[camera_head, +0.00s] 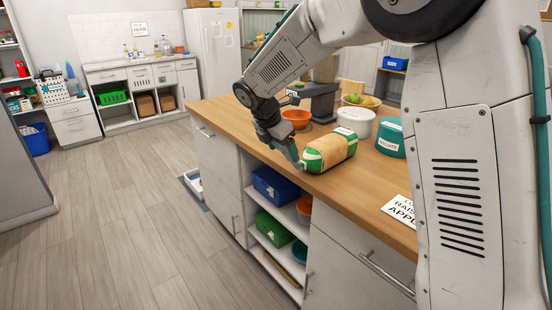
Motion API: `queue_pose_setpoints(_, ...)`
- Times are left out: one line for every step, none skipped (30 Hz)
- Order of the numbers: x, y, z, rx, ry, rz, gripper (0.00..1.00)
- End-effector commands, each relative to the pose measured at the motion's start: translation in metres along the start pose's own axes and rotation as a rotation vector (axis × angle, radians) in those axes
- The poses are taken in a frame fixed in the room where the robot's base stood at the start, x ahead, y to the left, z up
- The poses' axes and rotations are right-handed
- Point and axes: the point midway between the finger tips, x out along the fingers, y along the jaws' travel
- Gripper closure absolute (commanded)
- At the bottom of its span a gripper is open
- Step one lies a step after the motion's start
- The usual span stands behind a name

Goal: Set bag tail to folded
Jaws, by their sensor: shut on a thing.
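The bag (333,151) lies on its side on the wooden counter, near the front edge. It is tan in the middle with green and white at its ends. My gripper (299,164) is at the bag's left end, low over the counter edge. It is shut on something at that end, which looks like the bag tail. The tail itself is small and mostly hidden by the fingers, so I cannot tell how it is bent.
On the wooden counter (216,109), an orange bowl (296,117), a dark grey device (318,101), a white tub (354,124) and a teal canister (391,137) stand behind the bag. A white sign (402,210) lies at the front right. Open shelves below hold a blue bin (273,186).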

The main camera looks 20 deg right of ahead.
Motion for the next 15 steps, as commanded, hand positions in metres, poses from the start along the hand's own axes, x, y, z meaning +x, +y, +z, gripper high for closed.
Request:
queue_pose_setpoints(-0.001, 0.0, 0.009, 0.008, 0.042, 0.001, 0.62)
queue_pose_setpoints(-0.001, 0.0, 0.013, 0.008, 0.071, 0.0, 0.62)
queue_pose_setpoints(-0.002, 0.0, 0.017, 0.009, 0.109, 0.001, 0.62)
queue_pose_setpoints(-0.002, 0.0, 0.021, 0.008, 0.137, -0.001, 0.62)
queue_pose_setpoints(-0.002, 0.0, 0.024, 0.008, 0.166, 0.0, 0.62)
queue_pose_setpoints(-0.002, 0.0, 0.029, 0.009, 0.204, 0.0, 0.62)
queue_pose_setpoints(-0.002, 0.0, 0.032, 0.009, 0.233, 0.0, 0.62)
queue_pose_setpoints(-0.002, 0.0, 0.036, 0.009, 0.261, -0.001, 0.62)
queue_pose_setpoints(-0.001, 0.0, 0.04, 0.007, 0.299, -0.001, 0.62)
queue_pose_setpoints(-0.001, 0.0, 0.044, 0.007, 0.328, -0.002, 0.62)
queue_pose_setpoints(0.0, 0.0, 0.047, 0.007, 0.356, -0.002, 0.62)
queue_pose_setpoints(0.001, 0.0, 0.052, 0.007, 0.394, -0.001, 0.62)
queue_pose_setpoints(0.002, 0.0, 0.054, 0.006, 0.424, -0.002, 0.62)
queue_pose_setpoints(0.003, 0.0, 0.058, 0.007, 0.452, -0.001, 0.62)
queue_pose_setpoints(0.004, 0.0, 0.062, 0.006, 0.49, -0.002, 0.62)
